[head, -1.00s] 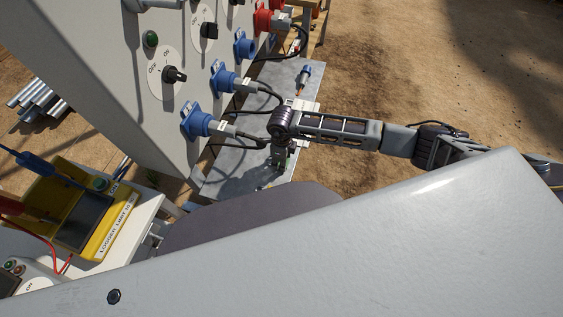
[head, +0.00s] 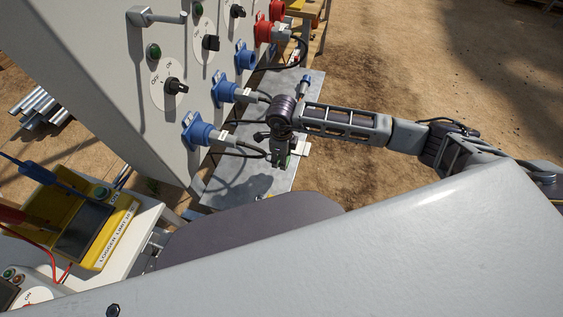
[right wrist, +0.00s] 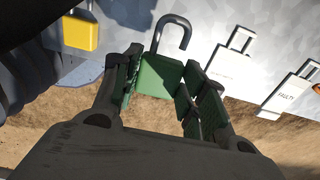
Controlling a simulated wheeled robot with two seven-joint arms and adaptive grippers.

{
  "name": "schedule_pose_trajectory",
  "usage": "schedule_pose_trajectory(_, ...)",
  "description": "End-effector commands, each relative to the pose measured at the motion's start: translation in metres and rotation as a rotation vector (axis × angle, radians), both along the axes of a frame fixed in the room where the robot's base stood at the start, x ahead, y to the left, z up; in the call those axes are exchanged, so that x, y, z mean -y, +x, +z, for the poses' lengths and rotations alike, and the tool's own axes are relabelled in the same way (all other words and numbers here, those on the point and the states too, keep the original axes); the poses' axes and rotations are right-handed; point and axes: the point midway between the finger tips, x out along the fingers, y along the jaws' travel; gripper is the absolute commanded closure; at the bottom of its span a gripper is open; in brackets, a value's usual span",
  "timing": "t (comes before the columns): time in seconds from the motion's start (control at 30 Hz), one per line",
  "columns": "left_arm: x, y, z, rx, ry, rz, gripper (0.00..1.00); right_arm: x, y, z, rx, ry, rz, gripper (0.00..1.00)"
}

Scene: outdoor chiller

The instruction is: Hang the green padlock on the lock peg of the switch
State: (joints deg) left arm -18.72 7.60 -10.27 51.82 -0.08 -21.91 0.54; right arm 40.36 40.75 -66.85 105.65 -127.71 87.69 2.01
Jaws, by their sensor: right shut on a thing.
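The green padlock (right wrist: 160,76) is between the fingers of my right gripper (right wrist: 158,82) in the right wrist view. Its dark shackle points away from the palm and looks open at one end. In the head view my right gripper (head: 280,158) is over the grey metal shelf, in front of the panel, and the padlock is hard to make out there. Several black rotary switches are on the grey panel; the nearest switch (head: 175,87) has a round white OFF plate. I cannot make out a lock peg. My left gripper is out of view.
The shelf (head: 272,185) stands beside the panel (head: 105,85). A yellow padlock (right wrist: 80,34) and white tags (right wrist: 232,64) are on the shelf. Blue plugs (head: 197,131) with black cables stick out near my right gripper. A yellow logger (head: 105,240) stands at the left.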

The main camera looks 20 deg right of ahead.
Motion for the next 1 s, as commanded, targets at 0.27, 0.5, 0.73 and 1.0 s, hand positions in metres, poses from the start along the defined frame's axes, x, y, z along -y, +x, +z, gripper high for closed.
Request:
schedule_pose_trajectory(0.27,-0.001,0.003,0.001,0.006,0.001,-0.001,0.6,0.0,0.0,0.02,0.0,0.0,0.001,0.84)
schedule_pose_trajectory(0.5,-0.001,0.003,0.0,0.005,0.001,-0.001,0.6,0.0,0.0,0.021,0.0,0.0,0.0,0.84)
schedule_pose_trajectory(0.73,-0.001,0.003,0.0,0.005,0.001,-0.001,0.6,0.0,0.0,0.021,-0.001,0.001,0.0,0.6)
schedule_pose_trajectory(1.0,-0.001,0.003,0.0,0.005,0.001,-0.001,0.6,0.0,0.0,0.02,-0.001,0.001,0.0,0.95)
